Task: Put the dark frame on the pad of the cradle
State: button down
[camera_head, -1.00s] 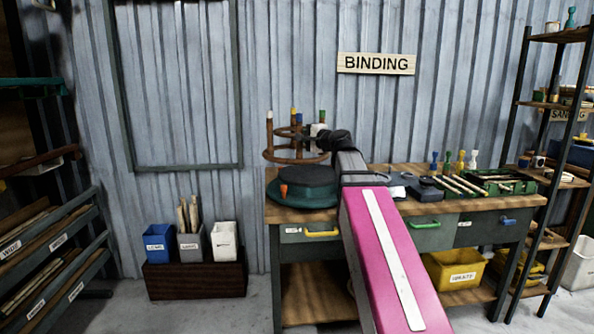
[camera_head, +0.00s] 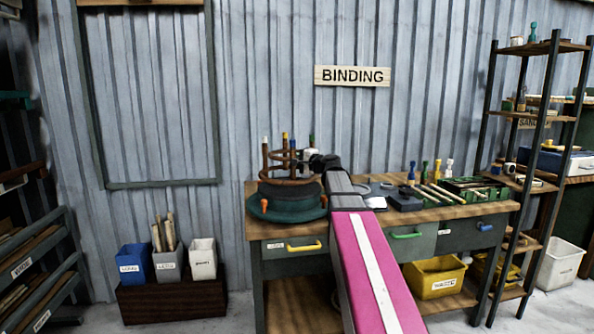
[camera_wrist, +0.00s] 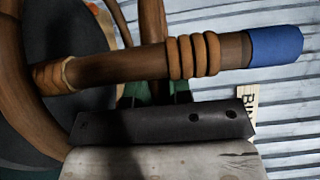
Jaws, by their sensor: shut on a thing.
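The dark frame (camera_head: 290,181) is brown rattan, a ring with upright legs capped in white, yellow, blue and green. It sits level at the dark round pad (camera_head: 290,194) of the cradle (camera_head: 288,214), which has a green base on the bench's left end. I cannot tell whether ring and pad touch. My gripper (camera_head: 318,162) is at the frame's right side, shut on it; its grip point is partly hidden. In the wrist view a blue-capped leg (camera_wrist: 120,68) with binding rings crosses above my gripper's dark finger, and the dark pad (camera_wrist: 75,35) shows behind.
The bench (camera_head: 462,208) carries a dark block (camera_head: 403,198), sticks and a green tray (camera_head: 480,187) to the right. A shelf rack (camera_head: 545,130) stands at right. Three bins (camera_head: 168,264) stand low at left. A corrugated wall with a BINDING sign (camera_head: 352,76) is behind.

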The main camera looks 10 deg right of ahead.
jog(key=shift+w+d+f, duration=0.15)
jog(key=shift+f, duration=1.95)
jog(key=c, duration=1)
grip_release()
jog(key=shift+f, duration=0.1)
jog(key=shift+c, duration=0.2)
jog(key=v, duration=1.2)
